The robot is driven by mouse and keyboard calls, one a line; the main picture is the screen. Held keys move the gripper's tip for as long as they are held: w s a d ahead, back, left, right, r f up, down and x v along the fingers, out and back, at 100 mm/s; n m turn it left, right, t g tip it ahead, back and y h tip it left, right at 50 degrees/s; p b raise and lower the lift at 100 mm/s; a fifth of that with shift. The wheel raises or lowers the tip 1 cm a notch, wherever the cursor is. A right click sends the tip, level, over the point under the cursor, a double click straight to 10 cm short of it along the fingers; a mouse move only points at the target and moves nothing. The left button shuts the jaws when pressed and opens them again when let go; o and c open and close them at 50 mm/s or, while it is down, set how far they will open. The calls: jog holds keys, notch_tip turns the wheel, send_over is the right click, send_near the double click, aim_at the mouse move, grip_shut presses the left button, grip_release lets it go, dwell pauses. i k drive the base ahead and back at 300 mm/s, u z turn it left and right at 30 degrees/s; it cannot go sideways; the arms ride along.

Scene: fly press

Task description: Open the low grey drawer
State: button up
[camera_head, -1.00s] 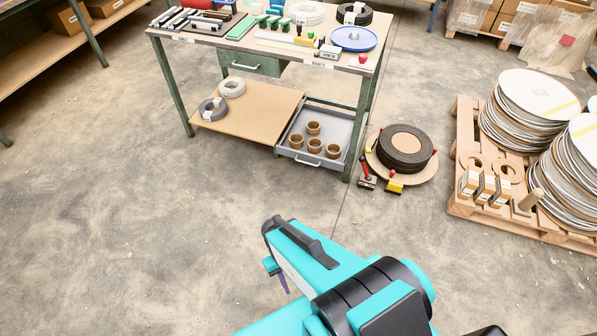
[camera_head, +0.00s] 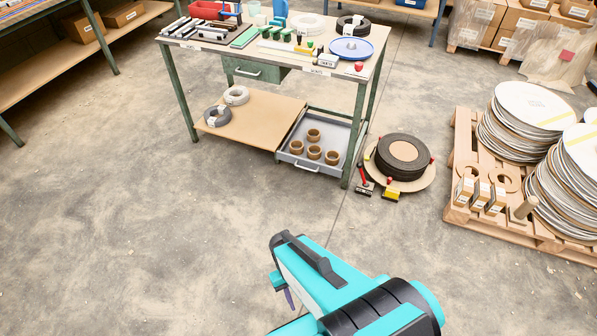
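The low grey drawer (camera_head: 284,149) is at the right end of the bench's lower level. It is shallow and open-topped, with several brown rings (camera_head: 313,152) inside. Its light bar handle (camera_head: 306,168) is on the front face. The front looks roughly in line with the lower shelf's front edge. My teal and black arm is in the lower middle of the view, well short of the bench. A small teal part with a dark purple tip, perhaps my gripper (camera_head: 289,298), shows beside the arm; the rest is hidden, and I cannot see its opening. Nothing touches the drawer.
A round board (camera_head: 425,178) with a black coil and red and yellow tools lies right of the drawer. A pallet (camera_head: 457,216) with stacked discs is farther right. A green drawer (camera_head: 255,71) hangs under the bench top (camera_head: 295,64). The concrete floor before the bench is clear.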

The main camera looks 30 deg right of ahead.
aim_at(335, 133)
jog(key=u, duration=0.3)
jog(key=i, duration=0.95)
jog(key=u, duration=0.1)
jog(key=k, duration=0.9)
jog(key=z, duration=0.2)
jog(key=i, duration=0.35)
jog(key=u, duration=0.05)
